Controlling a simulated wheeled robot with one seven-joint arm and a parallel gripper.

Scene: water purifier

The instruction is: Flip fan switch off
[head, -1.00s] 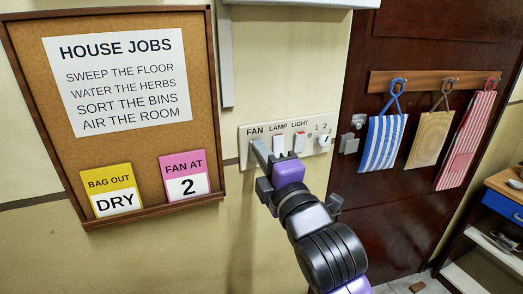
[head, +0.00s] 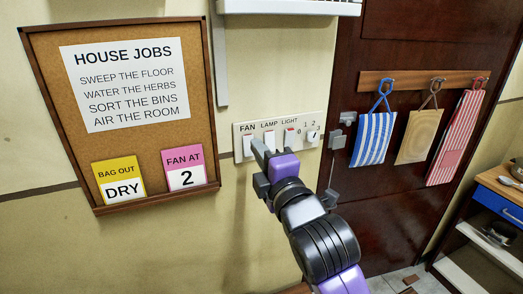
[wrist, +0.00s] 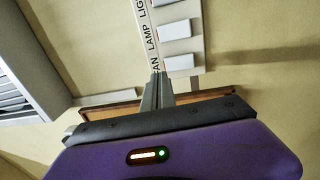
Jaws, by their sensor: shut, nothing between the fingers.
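The white switch panel (head: 301,125) is on the wall, with FAN, LAMP and LIGHT labels and a dial. The fan switch (head: 247,146) is the leftmost white rocker; its on or off position is too small to tell. In the wrist view the fan switch (wrist: 180,62) is the lowest of three rockers, just beyond and right of my fingertips. My gripper (head: 257,147) is shut and empty, its tips just right of the fan switch and in front of the panel's lower part, partly covering the lamp switch (head: 269,137). I cannot tell whether the tips touch anything.
The light switch (head: 291,136) and a round dial (head: 313,136) are farther right on the panel. A cork board (head: 50,60) with a job list and cards, one reading FAN AT 2, hangs at left.

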